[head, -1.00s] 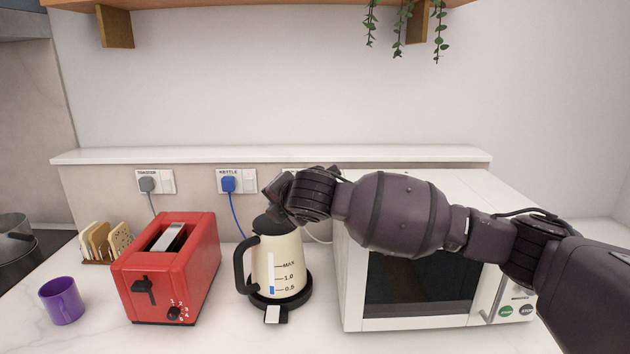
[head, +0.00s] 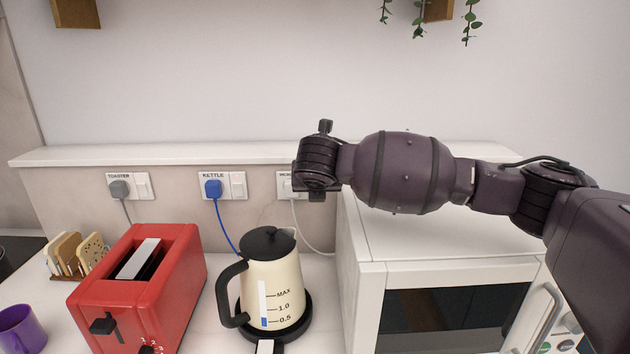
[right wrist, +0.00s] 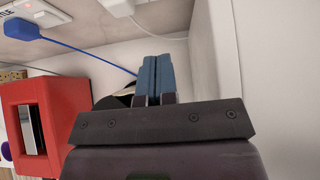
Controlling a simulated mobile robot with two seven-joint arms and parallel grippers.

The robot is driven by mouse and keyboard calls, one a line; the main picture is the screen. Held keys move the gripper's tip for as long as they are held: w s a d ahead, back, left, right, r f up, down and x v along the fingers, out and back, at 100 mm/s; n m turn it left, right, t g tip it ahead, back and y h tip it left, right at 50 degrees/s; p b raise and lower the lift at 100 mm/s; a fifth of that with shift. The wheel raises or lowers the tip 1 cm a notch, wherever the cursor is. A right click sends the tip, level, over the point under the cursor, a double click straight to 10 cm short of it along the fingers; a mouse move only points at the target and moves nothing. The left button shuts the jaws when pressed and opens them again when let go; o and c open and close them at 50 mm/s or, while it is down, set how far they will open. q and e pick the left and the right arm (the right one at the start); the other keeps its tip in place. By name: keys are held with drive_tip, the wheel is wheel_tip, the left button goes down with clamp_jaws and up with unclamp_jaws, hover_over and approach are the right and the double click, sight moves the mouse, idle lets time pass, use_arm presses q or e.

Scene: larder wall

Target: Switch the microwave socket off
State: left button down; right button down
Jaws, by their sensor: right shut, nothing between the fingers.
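The microwave socket (head: 284,188) is a white plate on the wall at the right of the row, with a white cable hanging from it. My right gripper (head: 317,190) is in front of its right part and hides its switch and most of its label. In the right wrist view the two blue-grey fingers (right wrist: 155,62) are together and empty. A white plug with its cable (right wrist: 122,7) shows at the top of that view, beyond the fingertips. I cannot tell whether the fingers touch the socket. My left gripper is not in view.
The kettle socket (head: 238,185) and toaster socket (head: 142,186) are to the left. The cream kettle (head: 272,275) stands below, beside the red toaster (head: 185,290). The white microwave (head: 430,230) is under my right arm. A ledge (head: 200,152) runs above the sockets.

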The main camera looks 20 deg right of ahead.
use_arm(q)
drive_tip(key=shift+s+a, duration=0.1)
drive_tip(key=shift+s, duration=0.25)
use_arm(e)
drive_tip(key=w+r+x, duration=0.1)
drive_tip(key=r+x, duration=0.1)
drive_tip(key=x, duration=1)
drive_tip(key=shift+w+d, duration=0.25)
drive_tip(key=shift+w, duration=0.25)
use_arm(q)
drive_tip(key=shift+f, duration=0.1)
use_arm(e)
drive_tip(key=shift+f, duration=0.1)
